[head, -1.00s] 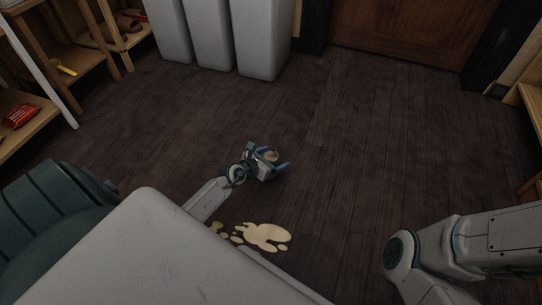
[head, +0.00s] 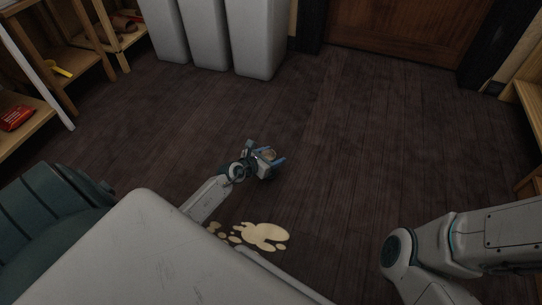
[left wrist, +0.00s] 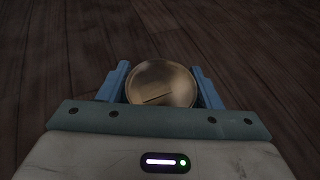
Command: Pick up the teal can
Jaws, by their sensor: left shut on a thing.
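My left gripper (head: 272,160) is low over the dark wooden floor near the middle of the head view. In the left wrist view its two blue fingers (left wrist: 161,88) are shut on a can (left wrist: 162,82). I see the can's round, tan metallic top between the fingers. Its side is hidden, so its teal colour cannot be made out. In the head view the can (head: 269,153) is a small pale disc between the fingers. I cannot tell whether it touches the floor. My right arm shows at lower right, but its gripper is out of view.
A cream spill-like patch (head: 266,236) lies on the floor near my base. Wooden shelves (head: 88,62) with a red packet (head: 15,118) stand at left. Tall grey bins (head: 258,40) stand at the back, near a brown door (head: 410,28). The floor on the right is clear.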

